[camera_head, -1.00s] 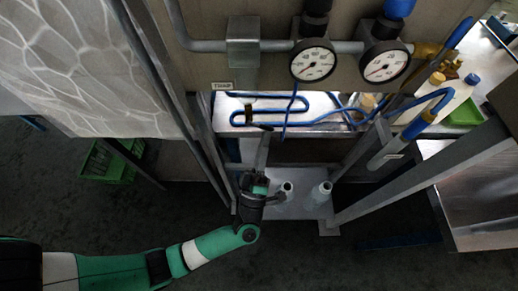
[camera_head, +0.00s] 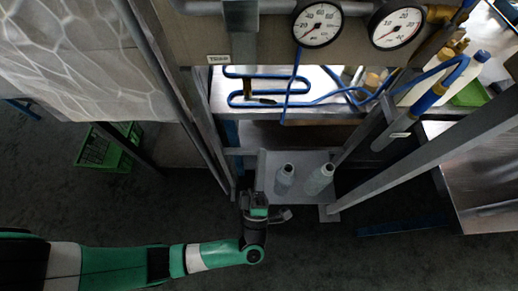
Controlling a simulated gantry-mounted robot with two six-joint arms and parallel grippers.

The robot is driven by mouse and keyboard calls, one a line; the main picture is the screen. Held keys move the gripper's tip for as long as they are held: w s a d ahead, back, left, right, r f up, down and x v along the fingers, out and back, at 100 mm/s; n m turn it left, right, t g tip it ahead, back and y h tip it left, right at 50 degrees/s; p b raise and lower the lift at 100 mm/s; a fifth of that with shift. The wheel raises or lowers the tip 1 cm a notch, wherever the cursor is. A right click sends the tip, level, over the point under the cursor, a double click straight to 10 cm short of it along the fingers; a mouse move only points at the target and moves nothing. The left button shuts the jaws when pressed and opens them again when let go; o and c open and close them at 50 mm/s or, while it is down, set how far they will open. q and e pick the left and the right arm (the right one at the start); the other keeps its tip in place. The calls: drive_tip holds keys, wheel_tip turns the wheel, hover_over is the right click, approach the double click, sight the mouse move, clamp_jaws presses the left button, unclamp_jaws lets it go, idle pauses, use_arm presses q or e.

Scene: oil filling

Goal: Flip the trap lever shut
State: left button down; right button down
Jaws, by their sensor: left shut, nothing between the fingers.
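The trap is a grey box-like fitting (camera_head: 240,15) on the panel at the upper middle, with the TRAP label (camera_head: 219,58) beside it. A short brownish stem (camera_head: 247,86) hangs below it. What looks like the trap lever, a small dark handle (camera_head: 262,101), lies roughly sideways from the stem's lower end; it is small and its exact setting is hard to tell. My left gripper (camera_head: 258,199) is shut and empty, well below the lever and apart from it, near the lower shelf's front. My right gripper is out of view.
Two gauges (camera_head: 317,24) (camera_head: 397,24) hang right of the trap. Blue tubing (camera_head: 300,97) runs behind the lever. Slanted frame posts (camera_head: 205,125) stand to the left.

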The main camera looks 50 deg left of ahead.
use_arm(q)
drive_tip(key=v, duration=0.4)
drive_tip(key=shift+a, duration=0.1)
drive_tip(key=shift+a+r, duration=0.1)
drive_tip(key=shift+r, duration=0.05)
